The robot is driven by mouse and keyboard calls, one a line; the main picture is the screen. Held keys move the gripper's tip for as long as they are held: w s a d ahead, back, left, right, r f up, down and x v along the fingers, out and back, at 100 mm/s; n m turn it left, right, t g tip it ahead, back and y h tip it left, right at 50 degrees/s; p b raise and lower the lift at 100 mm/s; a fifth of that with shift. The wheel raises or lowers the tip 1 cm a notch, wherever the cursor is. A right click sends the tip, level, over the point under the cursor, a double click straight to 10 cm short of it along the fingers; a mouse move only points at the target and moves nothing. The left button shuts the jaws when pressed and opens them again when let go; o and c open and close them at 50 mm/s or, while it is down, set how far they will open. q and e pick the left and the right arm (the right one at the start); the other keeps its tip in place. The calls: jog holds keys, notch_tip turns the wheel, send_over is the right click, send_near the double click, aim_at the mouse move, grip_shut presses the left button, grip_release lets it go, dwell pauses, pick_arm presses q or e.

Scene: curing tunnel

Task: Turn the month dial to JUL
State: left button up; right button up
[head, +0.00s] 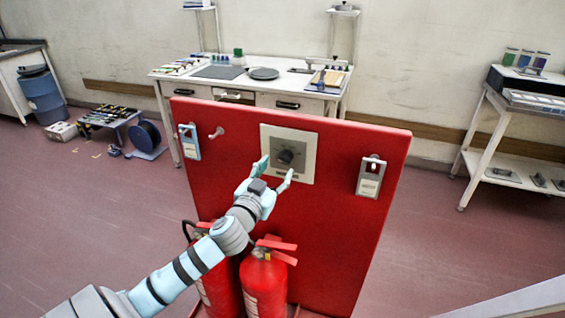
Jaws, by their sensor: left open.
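The month dial is a dark round knob (285,156) on a grey plate with a pale frame (304,176), fixed to the upper middle of a red upright panel (345,215). Its month markings are too small to read, so I cannot tell where it points. My left gripper (276,172) is open in front of the plate, with its fingertips just below and to either side of the knob. I cannot tell whether a finger touches the knob. My right gripper is not in view.
Two red extinguishers (264,285) stand below the dial, close to my left arm. Tagged holders hang on the panel at left (189,142) and right (370,178). A workbench (240,85) stands behind.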

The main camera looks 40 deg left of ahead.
aim_at(283, 161)
pick_arm(q)
jog(key=x, duration=0.5)
jog(key=shift+w, duration=0.15)
jog(key=shift+c, duration=0.2)
jog(key=c, duration=1.1)
jog(key=shift+d, duration=0.1)
